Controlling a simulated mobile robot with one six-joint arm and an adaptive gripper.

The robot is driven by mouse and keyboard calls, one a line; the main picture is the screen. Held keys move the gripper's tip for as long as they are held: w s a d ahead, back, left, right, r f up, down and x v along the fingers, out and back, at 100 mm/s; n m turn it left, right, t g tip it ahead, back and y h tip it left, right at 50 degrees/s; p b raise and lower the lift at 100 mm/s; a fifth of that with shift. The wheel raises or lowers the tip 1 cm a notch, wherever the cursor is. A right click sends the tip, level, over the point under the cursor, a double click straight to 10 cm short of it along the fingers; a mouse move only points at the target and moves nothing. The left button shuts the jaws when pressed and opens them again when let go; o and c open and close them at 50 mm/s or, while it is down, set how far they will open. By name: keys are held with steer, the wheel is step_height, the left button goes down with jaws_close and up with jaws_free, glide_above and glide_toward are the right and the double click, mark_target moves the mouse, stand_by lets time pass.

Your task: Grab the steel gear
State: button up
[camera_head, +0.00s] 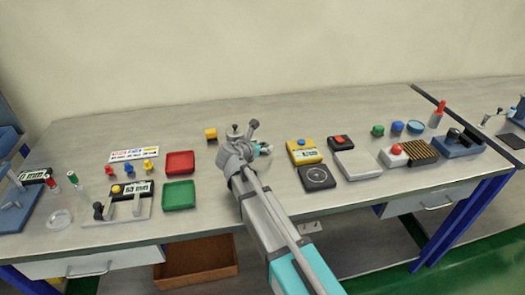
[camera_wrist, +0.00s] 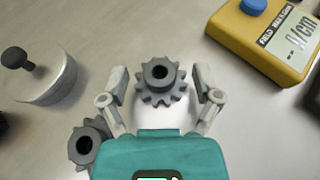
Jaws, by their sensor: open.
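A dark grey toothed gear (camera_wrist: 162,82) with a raised hub and a centre hole lies at the middle of the wrist view. My gripper (camera_wrist: 160,76) is open, with one finger on each side of this gear and a gap visible on both sides. A second grey gear (camera_wrist: 86,147) is at the lower left, partly hidden by my gripper's body. Both gears look like metal, and I cannot tell by colour which one is steel. In the head view my gripper (camera_head: 240,152) is low over the table's middle, and my arm hides much of that spot.
A yellow meter (camera_wrist: 262,38) stands to the right, and a metal weight with a black knob (camera_wrist: 40,77) to the left. In the head view, a red tray (camera_head: 180,162) and a green tray (camera_head: 179,195) lie left of my gripper. The table's back strip is mostly clear.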

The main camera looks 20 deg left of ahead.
steer(key=shift+w+d+f, duration=0.1)
steer(key=shift+w+f, duration=0.1)
steer(key=shift+w, duration=0.35)
jaws_close()
stand_by(0.4)
